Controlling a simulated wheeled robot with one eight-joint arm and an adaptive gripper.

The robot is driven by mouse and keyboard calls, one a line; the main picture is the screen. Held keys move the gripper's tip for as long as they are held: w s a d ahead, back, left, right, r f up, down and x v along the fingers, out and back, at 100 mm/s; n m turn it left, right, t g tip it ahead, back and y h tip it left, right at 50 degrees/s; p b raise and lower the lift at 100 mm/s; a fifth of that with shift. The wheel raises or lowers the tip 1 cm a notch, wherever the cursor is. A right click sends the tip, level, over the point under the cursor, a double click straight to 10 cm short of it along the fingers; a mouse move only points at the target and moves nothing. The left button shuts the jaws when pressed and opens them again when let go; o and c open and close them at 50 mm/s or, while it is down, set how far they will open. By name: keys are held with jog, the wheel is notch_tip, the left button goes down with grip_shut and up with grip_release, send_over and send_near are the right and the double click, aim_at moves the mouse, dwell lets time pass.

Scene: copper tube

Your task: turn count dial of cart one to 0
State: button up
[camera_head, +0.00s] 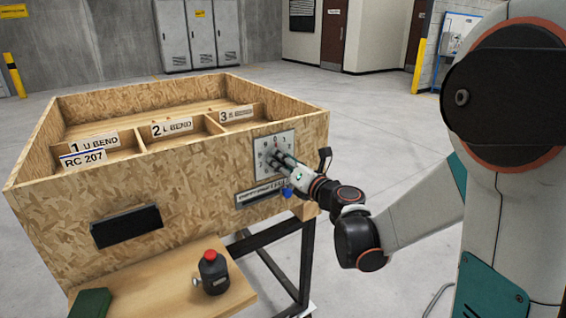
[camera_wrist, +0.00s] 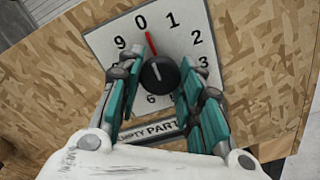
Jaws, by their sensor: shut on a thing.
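The count dial (camera_head: 275,146) is a white square plate on the front wooden panel of the cart (camera_head: 60,205). In the wrist view the dial plate (camera_wrist: 196,52) shows numbers around a black knob (camera_wrist: 160,74). A red pointer line (camera_wrist: 150,43) runs from the knob up toward the 0. My gripper (camera_head: 279,158) reaches the dial from the right. In the wrist view my gripper (camera_wrist: 160,80) has its teal-padded fingers on either side of the knob, shut on it. The fingers hide some of the lower numbers.
A label strip (camera_head: 262,192) sits below the dial. A black handle plate (camera_head: 127,226) is on the panel's left. A black bottle-like object with a red top (camera_head: 213,272) and a green block (camera_head: 90,303) stand on a wooden shelf (camera_head: 165,290). Floor behind is clear.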

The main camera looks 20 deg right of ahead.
jog(key=shift+f, duration=0.1)
dwell(0.3)
jog(key=o, duration=1.1)
jog(key=shift+c, duration=0.2)
jog(key=shift+s, duration=0.1)
jog(key=v, duration=1.2)
